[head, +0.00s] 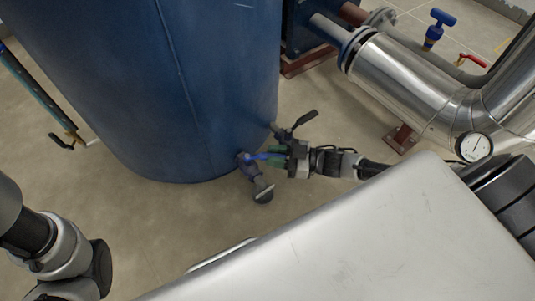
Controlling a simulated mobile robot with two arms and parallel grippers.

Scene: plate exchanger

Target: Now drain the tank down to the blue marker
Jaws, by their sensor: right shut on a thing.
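The large blue tank (175,80) fills the upper left and middle of the head view. A drain valve (258,183) with an outlet pointing down and outward sits low on its right side. The valve has a blue lever handle (262,156). My right gripper (279,153) reaches in from the right and is shut on the blue handle. The fingers hide part of the handle. A narrow upright gauge (30,87) runs beside the tank at the far left; no blue marker can be made out. My left arm shows at the lower left, its gripper out of view.
Silver pipework (410,85) with a round dial gauge (474,147) stands at the right. A blue-handled valve (437,28) and a red-handled valve (472,60) are at the upper right. Bare floor (165,215) lies in front of the tank.

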